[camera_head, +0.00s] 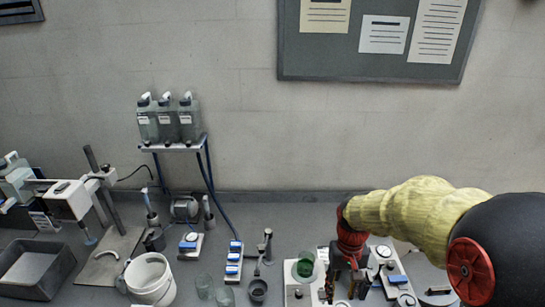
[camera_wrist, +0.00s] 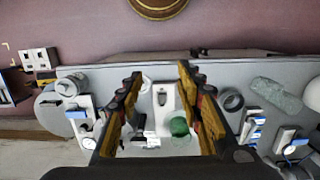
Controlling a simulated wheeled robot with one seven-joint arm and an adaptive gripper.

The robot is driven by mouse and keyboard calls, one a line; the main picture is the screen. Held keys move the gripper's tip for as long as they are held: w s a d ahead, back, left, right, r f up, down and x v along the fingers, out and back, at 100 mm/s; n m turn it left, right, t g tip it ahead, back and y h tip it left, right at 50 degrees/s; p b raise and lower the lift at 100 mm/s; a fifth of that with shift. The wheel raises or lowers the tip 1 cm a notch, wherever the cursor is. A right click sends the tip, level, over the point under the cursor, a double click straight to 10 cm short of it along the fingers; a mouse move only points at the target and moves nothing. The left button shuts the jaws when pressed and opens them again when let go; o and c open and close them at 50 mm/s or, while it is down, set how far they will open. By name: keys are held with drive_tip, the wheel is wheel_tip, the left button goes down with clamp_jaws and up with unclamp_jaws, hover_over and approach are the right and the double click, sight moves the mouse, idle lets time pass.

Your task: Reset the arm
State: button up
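My arm, in a yellow sleeve, reaches in from the right in the head view and points down at the bench. My gripper (camera_head: 341,284) is over the bench beside a glass vessel with green contents (camera_head: 305,265). In the wrist view my gripper (camera_wrist: 159,78) has its two fingers spread apart, with nothing held between them. The green vessel (camera_wrist: 179,127) shows between the fingers, beyond them. A white device (camera_wrist: 163,98) also shows there. Part of the bench behind my arm is hidden in the head view.
A white bucket (camera_head: 150,279), a grey tray (camera_head: 36,268) and clear glass beakers (camera_head: 205,286) stand to the left. Bottles (camera_head: 168,120) sit on a raised shelf. Small devices with blue parts (camera_head: 234,262) crowd the bench. A notice board (camera_head: 375,62) hangs on the wall.

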drive_tip(key=s+r+t+b, duration=0.1)
drive_tip(key=s+t+b, duration=0.2)
drive_tip(key=s+b, duration=0.4)
drive_tip(key=s+r+t+b, duration=0.2)
drive_tip(key=s+t+b, duration=0.2)
drive_tip(key=s+b, duration=0.3)
drive_tip(key=shift+s+r, duration=0.3)
drive_tip(key=shift+s, duration=0.85)
drive_tip(key=shift+o, duration=0.5)
drive_tip(key=shift+w+r, duration=0.1)
idle(0.3)
